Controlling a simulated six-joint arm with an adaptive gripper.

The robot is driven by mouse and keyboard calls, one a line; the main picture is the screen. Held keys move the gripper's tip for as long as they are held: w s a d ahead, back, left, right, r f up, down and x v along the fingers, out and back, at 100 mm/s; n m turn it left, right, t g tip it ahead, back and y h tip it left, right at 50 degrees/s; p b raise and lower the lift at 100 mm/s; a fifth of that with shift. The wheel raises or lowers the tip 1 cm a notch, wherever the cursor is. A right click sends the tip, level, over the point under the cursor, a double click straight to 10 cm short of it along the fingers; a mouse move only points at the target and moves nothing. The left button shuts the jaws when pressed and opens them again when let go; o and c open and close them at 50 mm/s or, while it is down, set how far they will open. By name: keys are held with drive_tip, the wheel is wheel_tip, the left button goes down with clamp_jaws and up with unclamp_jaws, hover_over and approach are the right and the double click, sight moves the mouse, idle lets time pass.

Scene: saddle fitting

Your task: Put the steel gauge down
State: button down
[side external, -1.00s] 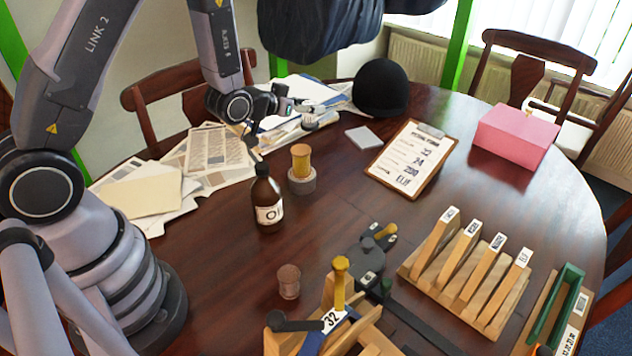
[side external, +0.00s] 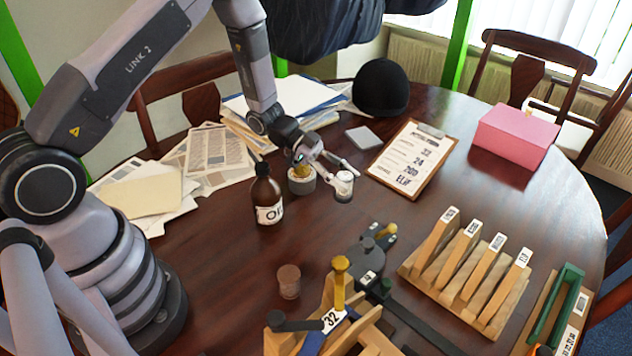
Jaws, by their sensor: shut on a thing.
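The steel gauge (side external: 344,188) looks like a small silvery cylinder with a pale top. It sits at the fingertips of my gripper (side external: 342,172), just right of the grey round base with a yellow top. My gripper is shut on it, reaching in from the upper left and tilted. The gauge appears roughly upright. I cannot tell whether its underside touches the table (side external: 225,290) or is a little above it.
My gripper partly covers the yellow piece in its grey base (side external: 300,186). A brown oil bottle (side external: 267,200) stands left of it. A clipboard (side external: 411,160) and grey square (side external: 363,137) lie right and behind. A wooden rack (side external: 470,270) stands front right.

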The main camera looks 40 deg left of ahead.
drive_tip(key=shift+s+a+f+m+g, duration=0.25)
drive_tip(key=shift+s+f+m+g, duration=0.55)
drive_tip(key=shift+f, duration=0.95)
drive_tip(key=shift+s+a+f+m+g, duration=0.25)
drive_tip(key=shift+s+f+m+g, duration=0.55)
drive_tip(key=shift+f, duration=0.9)
drive_tip(key=shift+s+a+f+m+g, duration=0.25)
drive_tip(key=shift+s+f+m+g, duration=0.55)
drive_tip(key=shift+f, duration=0.95)
drive_tip(key=shift+f, duration=0.55)
drive_tip(key=c, duration=0.7)
unclamp_jaws()
